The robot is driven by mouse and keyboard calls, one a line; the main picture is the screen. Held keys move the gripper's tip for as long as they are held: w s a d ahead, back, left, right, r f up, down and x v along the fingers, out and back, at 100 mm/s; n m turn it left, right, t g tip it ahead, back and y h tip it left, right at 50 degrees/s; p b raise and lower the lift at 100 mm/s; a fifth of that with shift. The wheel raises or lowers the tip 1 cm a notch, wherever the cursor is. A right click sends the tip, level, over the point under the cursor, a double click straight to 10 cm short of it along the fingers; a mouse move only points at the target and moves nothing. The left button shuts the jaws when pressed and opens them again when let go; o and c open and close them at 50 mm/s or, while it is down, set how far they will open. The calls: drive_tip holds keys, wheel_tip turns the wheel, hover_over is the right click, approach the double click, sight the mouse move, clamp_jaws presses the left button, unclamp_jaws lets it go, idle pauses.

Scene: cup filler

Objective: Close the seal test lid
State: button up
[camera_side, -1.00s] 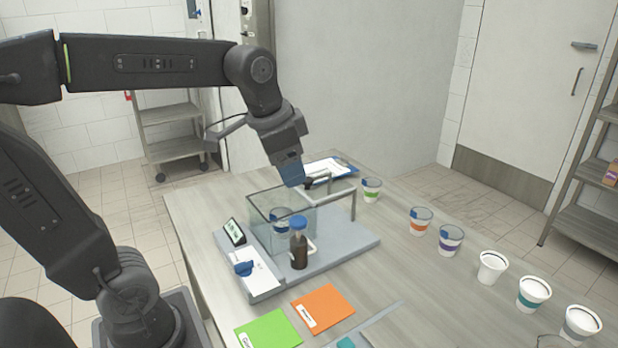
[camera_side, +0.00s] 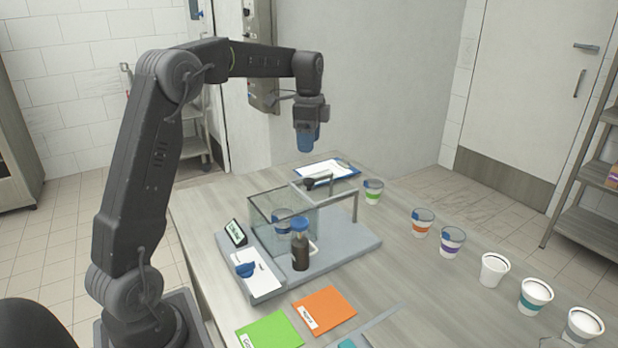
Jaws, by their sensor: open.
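A clear-walled seal test box (camera_side: 262,225) stands on a grey base plate on the table. A cup with a blue band (camera_side: 282,226) is inside it, seen through the wall. A grey metal frame with a dark knob (camera_side: 310,184) is at the box's back right, beside a thin post. It seems to be part of the lid, but its clear panel is too faint to tell its exact angle. My gripper (camera_side: 305,150) points down, open and empty, above and behind the box, apart from the knob. Its fingertips are small in this view.
A dark bottle with a blue cap (camera_side: 300,248) stands in front of the box. A small display (camera_side: 236,232) is at its left. Several cups, including a green-banded one (camera_side: 373,192), line the right. A clipboard (camera_side: 328,169) lies behind. Orange (camera_side: 323,310) and green (camera_side: 268,332) cards lie in front.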

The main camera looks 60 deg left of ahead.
sight(309, 180)
wheel_tip(309, 180, down, 11)
drive_tip(key=shift+r, duration=0.15)
drive_tip(key=shift+c, duration=0.3)
clamp_jaws()
idle(0.4)
